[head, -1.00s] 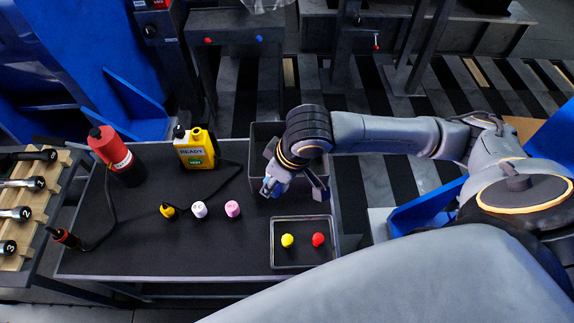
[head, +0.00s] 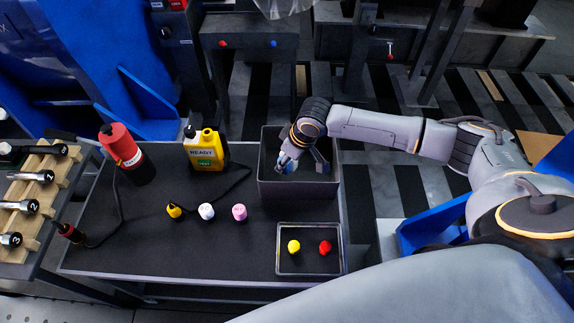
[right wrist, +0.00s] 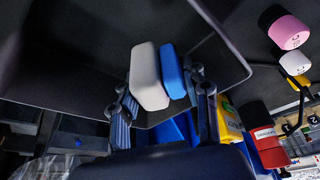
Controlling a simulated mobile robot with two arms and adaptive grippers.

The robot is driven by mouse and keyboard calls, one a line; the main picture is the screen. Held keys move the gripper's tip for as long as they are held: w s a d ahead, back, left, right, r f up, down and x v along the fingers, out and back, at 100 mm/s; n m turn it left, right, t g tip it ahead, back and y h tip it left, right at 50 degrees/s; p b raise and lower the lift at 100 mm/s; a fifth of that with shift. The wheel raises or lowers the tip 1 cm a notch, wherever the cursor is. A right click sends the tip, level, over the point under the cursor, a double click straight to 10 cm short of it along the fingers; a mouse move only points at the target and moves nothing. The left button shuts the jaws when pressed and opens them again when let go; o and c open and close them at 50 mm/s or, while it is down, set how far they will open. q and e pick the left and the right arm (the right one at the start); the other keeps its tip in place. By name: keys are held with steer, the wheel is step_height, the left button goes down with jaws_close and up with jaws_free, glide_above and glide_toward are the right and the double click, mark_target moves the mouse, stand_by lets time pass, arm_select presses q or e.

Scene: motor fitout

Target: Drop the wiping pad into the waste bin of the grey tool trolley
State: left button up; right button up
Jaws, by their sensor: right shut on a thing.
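The wiping pad (right wrist: 150,77), white with a blue layer, is between the fingers of my right gripper (right wrist: 165,103) in the right wrist view. The gripper is shut on it. In the head view my right gripper (head: 302,164) points down over the opening of the waste bin, a dark grey open box (head: 297,189) at the back right of the grey tool trolley (head: 130,245). The pad is mostly hidden by the gripper there. I cannot tell how far it is below the rim. My left gripper is not in view.
A shallow tray (head: 309,269) with a yellow and a red cap stands in front of the bin. Yellow, white and pink caps (head: 206,211) stand left of it.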

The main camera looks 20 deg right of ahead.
mark_target(287, 168)
steer(key=shift+s+f, duration=0.1)
steer(key=shift+f, duration=1.25)
steer(key=shift+f, duration=0.2)
steer(key=shift+f, duration=0.4)
steer(key=o, duration=1.1)
steer(key=shift+o, duration=0.2)
steer(key=p+v, duration=0.1)
steer(key=v, duration=1.2)
steer(key=shift+r, duration=0.2)
